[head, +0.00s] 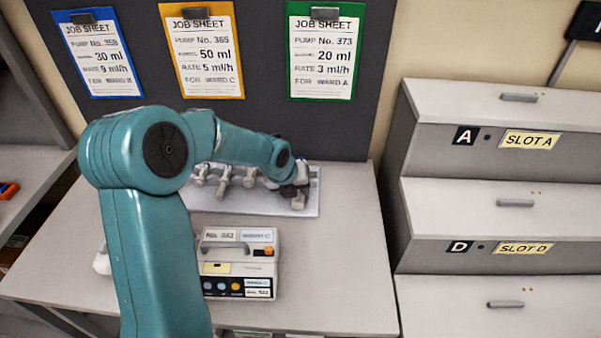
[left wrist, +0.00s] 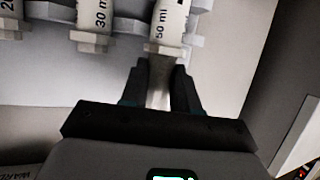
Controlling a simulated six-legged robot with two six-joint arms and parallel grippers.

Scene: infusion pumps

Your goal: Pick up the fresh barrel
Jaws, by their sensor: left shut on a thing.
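My left gripper (head: 297,192) is at the right end of a white tray (head: 240,208) at the back of the table. In the left wrist view its fingers (left wrist: 158,82) are shut on the lower end of a white barrel marked 50 ml (left wrist: 168,22). The barrel still lies in line with its neighbours; I cannot tell whether it is lifted. A barrel marked 30 ml (left wrist: 100,18) and one marked 20 (left wrist: 8,20) lie to its left. In the head view several barrels (head: 225,178) lie along the tray, partly behind my arm. My right gripper is not in view.
A pump (head: 225,268) with a handle stands on the table (head: 335,270) in front of the tray. Job sheets for 30 ml (head: 97,55), 50 ml (head: 204,52) and 20 ml (head: 325,55) hang behind. Stepped drawers (head: 500,150) stand right. The table's right side is clear.

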